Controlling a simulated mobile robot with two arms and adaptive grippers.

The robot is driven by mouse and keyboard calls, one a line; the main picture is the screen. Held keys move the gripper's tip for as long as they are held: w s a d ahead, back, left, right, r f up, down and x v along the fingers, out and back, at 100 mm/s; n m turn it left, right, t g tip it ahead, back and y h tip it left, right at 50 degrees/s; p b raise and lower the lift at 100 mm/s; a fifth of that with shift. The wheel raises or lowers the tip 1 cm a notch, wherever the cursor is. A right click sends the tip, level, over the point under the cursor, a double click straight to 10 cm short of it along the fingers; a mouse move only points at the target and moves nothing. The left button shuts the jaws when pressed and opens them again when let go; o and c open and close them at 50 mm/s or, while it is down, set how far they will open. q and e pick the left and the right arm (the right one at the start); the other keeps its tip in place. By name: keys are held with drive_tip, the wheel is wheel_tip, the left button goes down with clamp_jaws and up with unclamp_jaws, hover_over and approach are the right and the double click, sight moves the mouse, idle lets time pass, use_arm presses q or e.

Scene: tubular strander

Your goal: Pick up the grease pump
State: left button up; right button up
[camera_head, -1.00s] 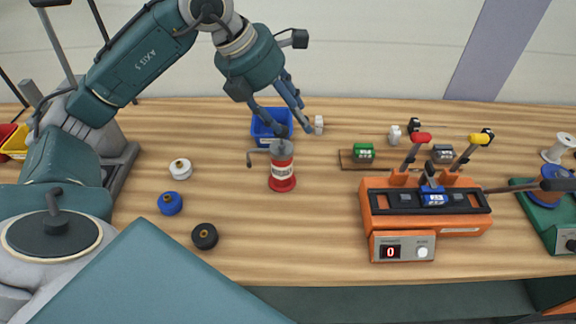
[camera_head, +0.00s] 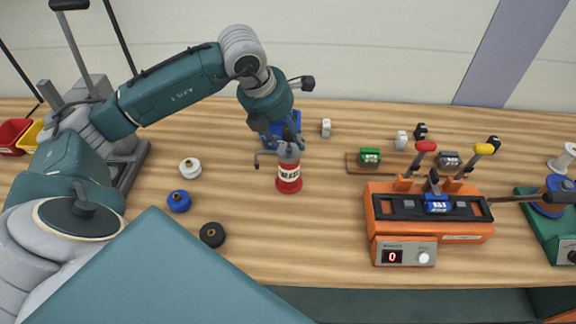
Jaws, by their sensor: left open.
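The grease pump (camera_head: 289,178) is a small red cylinder with a white label, a grey top and a thin bent spout or handle to its left. It stands upright on the wooden bench, left of the orange machine. My left gripper (camera_head: 288,146) is open and points down at the pump's grey top. Its fingers overlap the top in the picture, and I cannot tell whether they touch it. My right gripper is not in view.
A blue bin (camera_head: 273,131) stands just behind the gripper. White (camera_head: 190,168), blue (camera_head: 179,201) and black (camera_head: 211,235) spools lie left of the pump. The orange machine (camera_head: 430,222) with levers stands right. Bench between pump and machine is clear.

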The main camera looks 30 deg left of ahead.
use_arm(q)
drive_tip(key=shift+w+f, duration=0.15)
drive_tip(key=shift+f, duration=0.15)
clamp_jaws()
drive_tip(key=shift+r, duration=0.15)
drive_tip(key=shift+w+r, duration=0.1)
